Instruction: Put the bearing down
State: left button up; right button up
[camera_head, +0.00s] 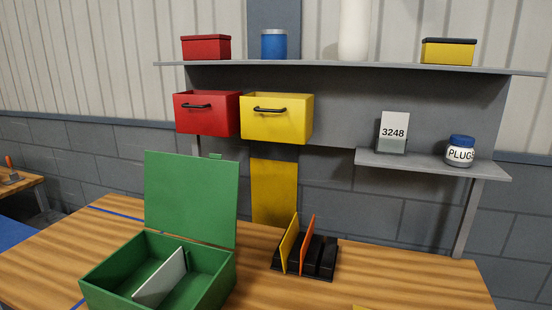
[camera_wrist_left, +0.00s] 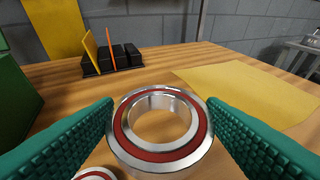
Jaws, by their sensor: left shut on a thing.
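The bearing (camera_wrist_left: 161,159) is a silver ring with a red-brown band, seen in the left wrist view. My left gripper (camera_wrist_left: 160,104) is shut on it, with a green ribbed finger at each side. The bearing is over the wooden table; I cannot tell whether its underside touches anything. Part of a second, similar bearing (camera_wrist_left: 95,175) shows at the bottom edge, below and left of the held one. Neither bearing nor gripper shows in the head view. My right gripper is not in view.
A yellow mat (camera_wrist_left: 258,86) lies on the wooden table (camera_head: 400,275), right of the held bearing. A black slotted rack (camera_head: 325,258) holds a yellow and an orange plate. An open green box (camera_head: 215,285) with a grey divider stands left. Shelves and two drawers are behind.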

pick_arm(q)
jog(key=a+r+n+t+y, duration=0.1)
jog(key=a+n+y, duration=0.3)
jog(key=a, duration=0.5)
jog(key=s+a+r+n+t+y, duration=0.1)
jog(key=a+r+n+t+y, duration=0.1)
jog(key=a, duration=0.7)
jog(key=r+n+y, duration=0.1)
jog(key=n+y, duration=0.1)
jog(key=shift+s+r+y, duration=0.25)
jog(key=shift+r+y, duration=0.05)
jog(key=shift+r, duration=0.05)
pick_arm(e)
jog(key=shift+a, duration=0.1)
